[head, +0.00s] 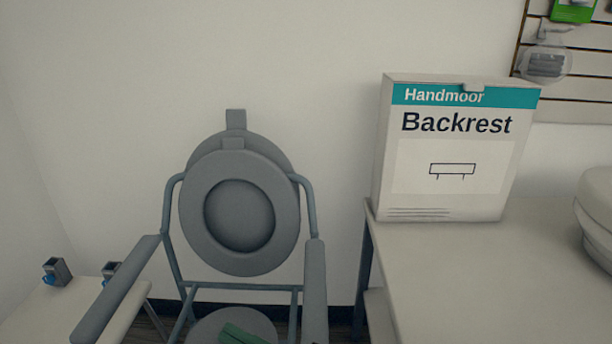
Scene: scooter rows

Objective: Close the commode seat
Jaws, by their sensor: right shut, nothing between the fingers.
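The grey commode chair stands against the wall, left of centre. Its seat ring (197,240) is raised and leans back, with its hole facing me. A grey lid (274,150) is raised behind the ring, and its tab (236,119) sticks up. Below, a round grey surface (203,327) of the commode shows at the bottom edge. My left gripper is out of view.
Grey armrests flank the seat, left (117,288) and right (314,290). A white table (470,280) stands at right with a Handmoor Backrest box (455,155) and a white rounded object (597,212). A low white surface (55,315) at left holds small grey-blue items.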

